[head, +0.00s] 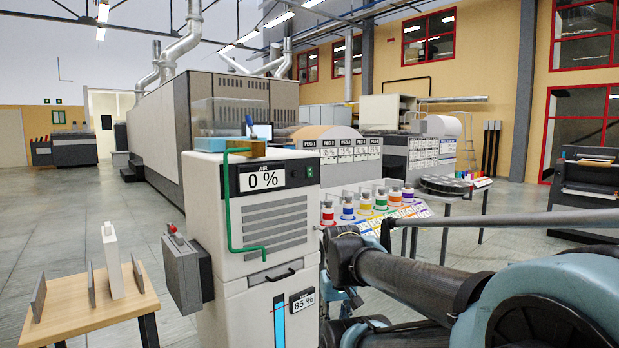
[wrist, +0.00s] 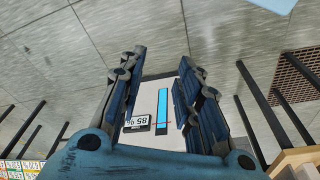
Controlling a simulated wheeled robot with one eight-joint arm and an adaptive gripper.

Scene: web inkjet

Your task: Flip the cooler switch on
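The white cabinet (head: 262,215), which I take for the cooler, stands in the middle of the head view. A grey box (head: 187,270) with a red-tipped part on top is on the cabinet's left side. In the wrist view my gripper (wrist: 162,57) is open and empty, its fingers apart with the cabinet's lower front (wrist: 160,105) seen between them.
A blue level bar and an "85 %" display (head: 302,300) are low on the cabinet. A green pipe (head: 226,205) runs down its front edge. A wooden table (head: 85,318) stands at left. Coloured bottles (head: 365,203) stand on a rack behind at right. Open floor lies left.

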